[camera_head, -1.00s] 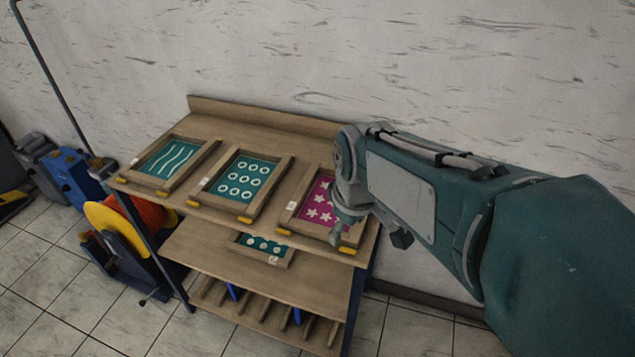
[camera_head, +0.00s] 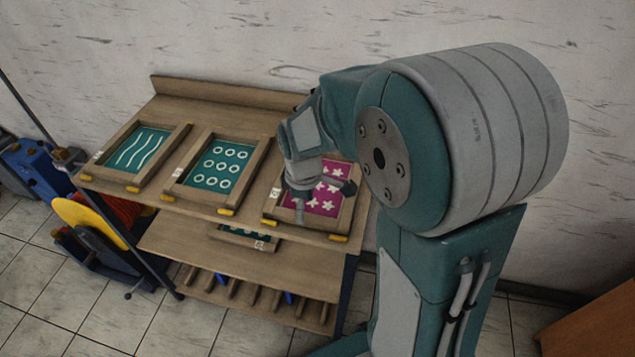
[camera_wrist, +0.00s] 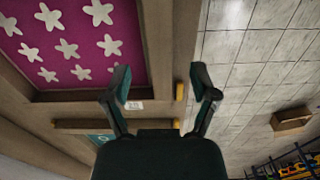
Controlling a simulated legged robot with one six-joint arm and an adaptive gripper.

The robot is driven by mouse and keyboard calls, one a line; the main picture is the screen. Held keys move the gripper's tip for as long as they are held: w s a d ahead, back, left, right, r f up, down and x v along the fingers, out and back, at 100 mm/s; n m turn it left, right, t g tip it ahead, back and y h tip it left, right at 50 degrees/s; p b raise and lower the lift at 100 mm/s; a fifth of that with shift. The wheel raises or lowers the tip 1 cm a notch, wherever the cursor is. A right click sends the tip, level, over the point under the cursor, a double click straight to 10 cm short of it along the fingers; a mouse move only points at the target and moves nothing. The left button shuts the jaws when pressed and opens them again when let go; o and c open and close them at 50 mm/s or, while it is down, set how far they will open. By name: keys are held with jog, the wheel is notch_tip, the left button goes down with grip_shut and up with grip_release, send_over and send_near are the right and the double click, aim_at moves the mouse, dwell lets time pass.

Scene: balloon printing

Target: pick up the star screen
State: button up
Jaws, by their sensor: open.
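The star screen (camera_head: 324,207) is a wooden frame around a magenta panel with white stars. It lies on the right of the rack's tilted top shelf, with yellow tabs at its lower corners. In the wrist view its panel (camera_wrist: 75,45) fills the upper left. My gripper (camera_wrist: 164,84) is open and empty. In the wrist view its fingers appear on either side of the frame's edge, with a yellow tab between them; I see no clear contact. In the head view the gripper (camera_head: 324,195) is over the screen and partly hides it.
The circle screen (camera_head: 217,170) and wavy-line screen (camera_head: 138,152) lie to the left on the wooden rack (camera_head: 225,95). A dotted screen (camera_head: 245,237) lies on the shelf below. A yellow and orange reel (camera_head: 90,222) stands left. A wall is behind; tiled floor lies in front.

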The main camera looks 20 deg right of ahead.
notch_tip(320, 180, down, 4)
jog(key=shift+f, duration=0.1)
grip_shut()
dwell(0.4)
jog(key=shift+w+r, duration=0.1)
jog(key=shift+r, duration=0.55)
jog(key=r, duration=0.2)
jog(key=shift+s+r, duration=0.25)
jog(key=shift+r, duration=0.1)
jog(key=s+r, duration=0.9)
jog(key=s, duration=0.4)
jog(key=shift+s, duration=0.35)
